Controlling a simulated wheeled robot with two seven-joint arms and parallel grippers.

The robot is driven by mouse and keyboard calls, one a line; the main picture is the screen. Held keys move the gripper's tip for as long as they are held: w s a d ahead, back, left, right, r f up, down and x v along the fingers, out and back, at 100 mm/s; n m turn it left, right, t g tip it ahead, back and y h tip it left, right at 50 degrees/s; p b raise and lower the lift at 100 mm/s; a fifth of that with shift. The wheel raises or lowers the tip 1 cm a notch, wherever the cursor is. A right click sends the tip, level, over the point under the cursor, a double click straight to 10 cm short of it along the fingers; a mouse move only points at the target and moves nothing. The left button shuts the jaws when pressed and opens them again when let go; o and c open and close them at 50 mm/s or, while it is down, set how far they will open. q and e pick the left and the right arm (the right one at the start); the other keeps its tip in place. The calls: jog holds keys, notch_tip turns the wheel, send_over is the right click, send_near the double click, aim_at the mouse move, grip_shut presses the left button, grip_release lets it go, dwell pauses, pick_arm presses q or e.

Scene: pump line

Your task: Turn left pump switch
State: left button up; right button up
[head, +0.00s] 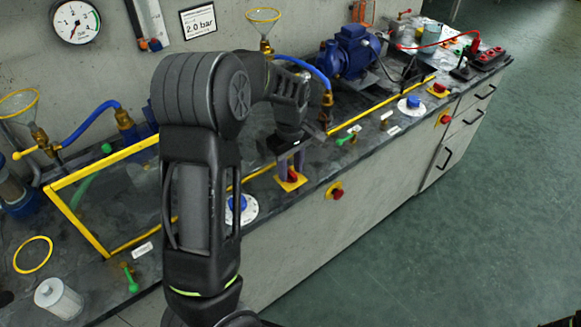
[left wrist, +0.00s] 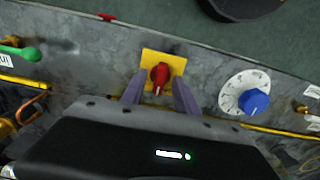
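The left pump switch is a red rotary knob (head: 293,175) on a yellow square plate (head: 290,184), set on the bench top near its front edge. It also shows in the left wrist view as a red knob (left wrist: 159,75) with a pale pointer mark, on its yellow plate (left wrist: 176,62). My left gripper (head: 289,163) points down over the switch. In the left wrist view its two fingers (left wrist: 159,90) are spread, one on each side of the knob, with gaps visible. I cannot tell how far the fingertips reach down beside it. My right gripper is not in view.
A blue dial (head: 240,203) sits close to the switch, partly behind my arm. A red emergency button (head: 337,193) is on the bench front. The green floor (head: 470,210) is clear.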

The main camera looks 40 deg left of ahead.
aim_at(290, 171)
pick_arm(q)
notch_tip(290, 171, up, 8)
jog(key=shift+f, duration=0.1)
dwell(0.4)
dwell(0.5)
